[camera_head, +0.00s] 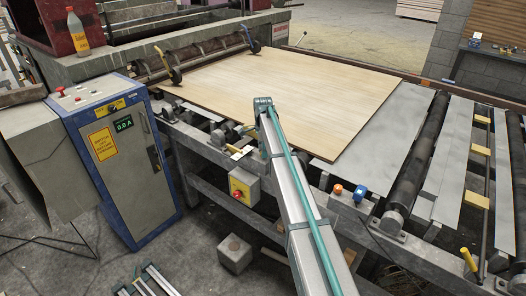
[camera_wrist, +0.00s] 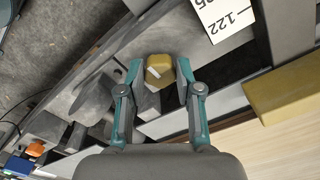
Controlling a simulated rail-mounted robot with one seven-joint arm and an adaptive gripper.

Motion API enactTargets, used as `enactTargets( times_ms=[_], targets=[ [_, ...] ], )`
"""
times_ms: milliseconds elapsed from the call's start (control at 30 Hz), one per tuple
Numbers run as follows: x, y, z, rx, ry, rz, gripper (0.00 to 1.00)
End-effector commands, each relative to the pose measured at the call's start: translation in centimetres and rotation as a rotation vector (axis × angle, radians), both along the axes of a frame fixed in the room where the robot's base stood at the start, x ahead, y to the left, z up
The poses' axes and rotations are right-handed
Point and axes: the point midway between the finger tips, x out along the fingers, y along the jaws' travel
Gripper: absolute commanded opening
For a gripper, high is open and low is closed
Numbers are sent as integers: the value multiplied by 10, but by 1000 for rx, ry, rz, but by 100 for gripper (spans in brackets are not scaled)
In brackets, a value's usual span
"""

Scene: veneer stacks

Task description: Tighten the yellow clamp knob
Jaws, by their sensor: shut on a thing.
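In the wrist view, the yellow clamp knob (camera_wrist: 159,66) is a small faceted piece between the fingertips of my gripper (camera_wrist: 158,76). The teal-jointed fingers are shut on it, one on each side. A pale patch shows on the knob's near side. What lies under the knob is largely hidden by it and the fingers. In the head view, my arm reaches from the bottom to the front edge of the machine, and the fingers and knob are too small or hidden to make out clearly.
A large veneer sheet (camera_head: 275,85) lies on the machine bed beyond my arm. A scale label (camera_wrist: 222,15) and a yellow block (camera_wrist: 285,98) are near the gripper. An orange button (camera_head: 338,189) and a blue one (camera_head: 361,192) sit right of my arm. A control cabinet (camera_head: 120,165) stands left.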

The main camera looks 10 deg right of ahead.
Motion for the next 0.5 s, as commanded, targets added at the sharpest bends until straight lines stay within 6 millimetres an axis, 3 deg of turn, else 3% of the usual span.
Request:
enactTargets(
  times_ms=[500],
  targets=[
    [0,0,0,0,1,-94,0]
  ],
)
